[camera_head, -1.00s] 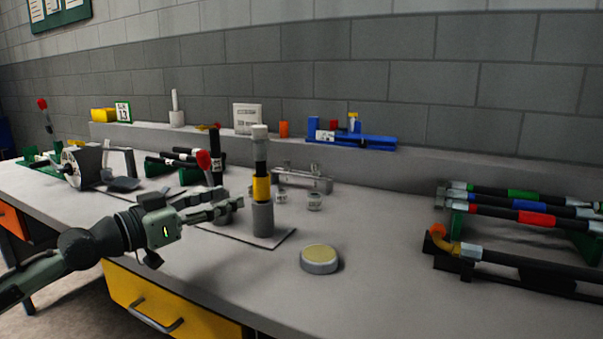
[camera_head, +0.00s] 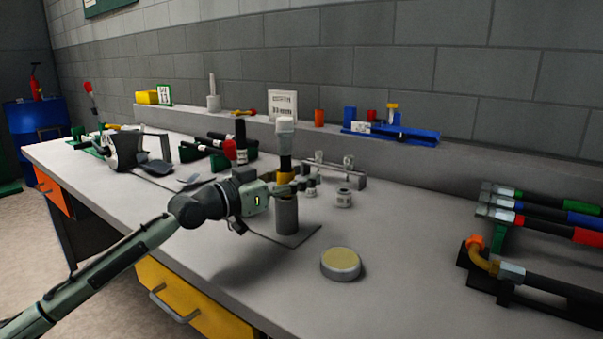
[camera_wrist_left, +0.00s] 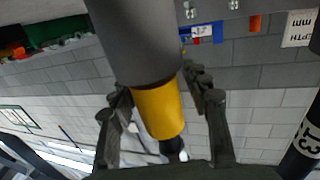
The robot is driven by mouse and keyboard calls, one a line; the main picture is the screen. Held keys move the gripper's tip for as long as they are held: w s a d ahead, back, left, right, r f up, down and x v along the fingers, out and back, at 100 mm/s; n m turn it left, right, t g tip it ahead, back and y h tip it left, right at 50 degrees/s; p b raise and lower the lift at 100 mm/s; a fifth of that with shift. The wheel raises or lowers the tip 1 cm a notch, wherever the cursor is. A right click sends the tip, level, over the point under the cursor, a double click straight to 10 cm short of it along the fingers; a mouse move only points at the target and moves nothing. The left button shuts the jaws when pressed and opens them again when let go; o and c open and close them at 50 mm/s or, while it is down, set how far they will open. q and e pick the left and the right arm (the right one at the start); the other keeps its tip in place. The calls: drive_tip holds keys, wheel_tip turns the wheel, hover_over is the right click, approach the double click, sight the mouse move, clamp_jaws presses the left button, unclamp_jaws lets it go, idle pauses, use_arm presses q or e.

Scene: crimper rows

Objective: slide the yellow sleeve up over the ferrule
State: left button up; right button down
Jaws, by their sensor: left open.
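The yellow sleeve (camera_head: 287,177) sits around an upright black hose (camera_head: 286,162), just above the grey cylindrical holder (camera_head: 286,216). The pale ferrule (camera_head: 285,125) tops the hose, with bare black hose between it and the sleeve. My left gripper (camera_head: 287,187) is at sleeve height, coming from the left, and partly hides the sleeve. In the left wrist view, which looks upside down, my open left gripper (camera_wrist_left: 160,90) has one finger on each side of the yellow sleeve (camera_wrist_left: 158,112). Contact cannot be told. The grey holder (camera_wrist_left: 140,40) fills the top there. My right gripper is out of view.
A round yellow-topped disc (camera_head: 341,263) lies on the bench in front. Small metal fittings (camera_head: 343,197) stand just right of the holder. Racked hoses (camera_head: 540,215) lie at the right.

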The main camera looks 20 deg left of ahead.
use_arm(q)
drive_tip(key=shift+w+d, duration=0.2)
drive_tip(key=shift+w, duration=0.05)
clamp_jaws()
idle(0.3)
